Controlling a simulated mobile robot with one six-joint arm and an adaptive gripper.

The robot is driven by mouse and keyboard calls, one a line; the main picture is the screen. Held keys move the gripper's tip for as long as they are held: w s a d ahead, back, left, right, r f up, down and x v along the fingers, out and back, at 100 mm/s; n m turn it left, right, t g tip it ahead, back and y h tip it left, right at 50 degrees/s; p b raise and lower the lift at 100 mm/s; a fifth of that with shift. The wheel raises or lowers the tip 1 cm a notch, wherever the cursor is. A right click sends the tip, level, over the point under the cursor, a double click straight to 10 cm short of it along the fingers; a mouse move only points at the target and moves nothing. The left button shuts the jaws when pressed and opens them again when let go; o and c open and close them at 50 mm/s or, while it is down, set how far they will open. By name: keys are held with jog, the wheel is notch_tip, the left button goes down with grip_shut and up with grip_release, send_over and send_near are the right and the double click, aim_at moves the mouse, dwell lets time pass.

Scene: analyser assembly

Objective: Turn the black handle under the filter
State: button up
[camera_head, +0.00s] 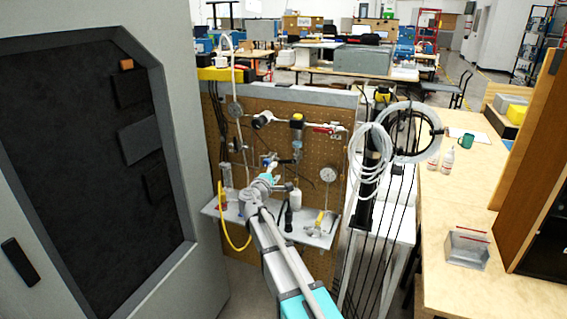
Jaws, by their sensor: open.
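The pegboard panel (325,205) stands in the middle and carries fittings and tubing. A small unit with a yellow and black top (296,122) hangs on it, with what looks like the filter (297,145) below. A dark bar, seemingly the black handle (286,161), lies just under it. My arm reaches up from the bottom, and my gripper (271,165) is open close to the left end of this bar. The fingers are small and partly hidden by my wrist, so I cannot tell whether they touch or surround the handle.
A red-handled valve (325,129) is to the upper right and a round gauge (328,174) to the right. A metal shelf (318,238) with a yellow hose (226,232) lies below. A grey cabinet (190,240) stands left; coiled white tubing (370,165) hangs right.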

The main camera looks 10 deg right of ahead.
aim_at(283, 162)
jog(key=x, duration=0.8)
jog(key=shift+w, duration=0.25)
jog(key=shift+d, duration=0.1)
grip_shut()
